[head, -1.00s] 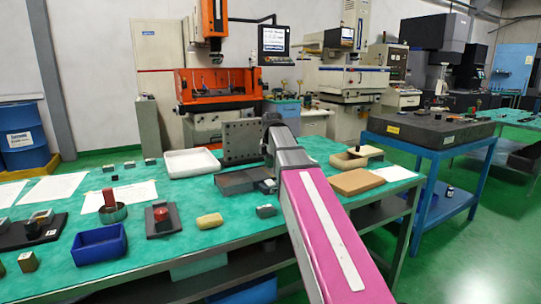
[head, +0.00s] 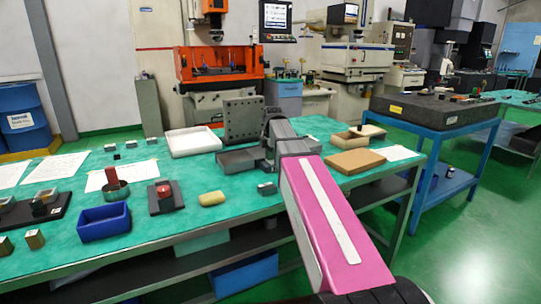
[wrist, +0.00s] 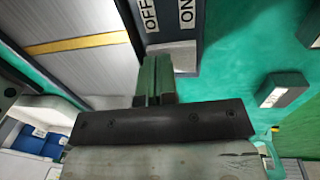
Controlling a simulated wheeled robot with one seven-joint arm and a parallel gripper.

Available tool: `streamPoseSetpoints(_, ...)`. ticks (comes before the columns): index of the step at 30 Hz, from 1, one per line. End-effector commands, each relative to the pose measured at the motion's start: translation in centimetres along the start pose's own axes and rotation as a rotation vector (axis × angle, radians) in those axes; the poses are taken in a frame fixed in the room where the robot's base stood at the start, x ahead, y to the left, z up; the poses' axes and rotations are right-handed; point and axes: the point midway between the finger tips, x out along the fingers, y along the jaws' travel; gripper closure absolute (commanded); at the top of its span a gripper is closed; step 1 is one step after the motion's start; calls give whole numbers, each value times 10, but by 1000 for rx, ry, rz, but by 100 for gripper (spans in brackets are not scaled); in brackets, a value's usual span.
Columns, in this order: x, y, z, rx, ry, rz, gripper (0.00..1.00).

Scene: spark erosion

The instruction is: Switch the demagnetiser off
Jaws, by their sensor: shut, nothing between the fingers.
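The demagnetiser (wrist: 82,65) fills the upper left of the wrist view as a grey plate with a yellow stripe. A dark strip on its right side bears the labels "OFF" (wrist: 150,14) and "ON" (wrist: 187,10). My gripper (wrist: 157,62) is shut and empty, its fingertips right by that strip, just below the labels in the picture. I cannot tell whether they touch it. The switch itself is not clear to see. In the head view the demagnetiser seems to be the low grey box (head: 236,160) on the green bench, partly behind my arm, which hides my gripper there.
A dark labelled block (wrist: 282,90) lies on the green bench right of the strip. In the head view a grey holed plate (head: 243,119) stands behind, a white tray (head: 193,141) at its left, and a brown block (head: 355,162) right of my arm.

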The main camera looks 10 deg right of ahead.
Motion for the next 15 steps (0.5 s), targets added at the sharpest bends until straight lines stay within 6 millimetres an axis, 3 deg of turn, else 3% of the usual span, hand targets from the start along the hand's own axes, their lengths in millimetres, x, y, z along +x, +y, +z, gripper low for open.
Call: streamPoseSetpoints(15,1,-8,0,0,1,-4,100)
